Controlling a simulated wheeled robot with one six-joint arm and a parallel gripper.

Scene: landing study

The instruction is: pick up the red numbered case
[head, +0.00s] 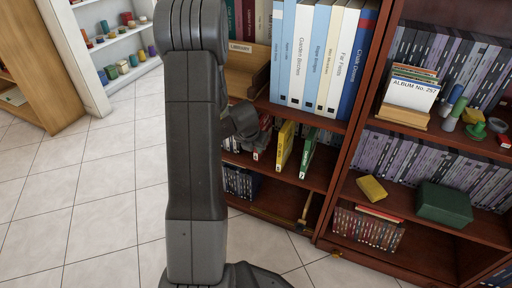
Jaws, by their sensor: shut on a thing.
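A red case (257,155) stands on the middle shelf of the bookcase, mostly hidden behind my gripper and arm. Only small red parts of it show, and its number cannot be read. My gripper (264,136) reaches to the shelf front and is shut on the red case. The fingertips are small, dark and partly hidden. A yellow case (285,145) and a green case (308,153) stand just to the right, slightly tilted and apart from each other.
Tall blue and white books (318,55) fill the shelf above. A wooden holder (243,72) labelled LIBRARY stands left of them. Dark cases (241,183) sit on the shelf below. The right bookcase holds purple volumes, a yellow block (371,188) and a green box (443,203). Tiled floor at left is clear.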

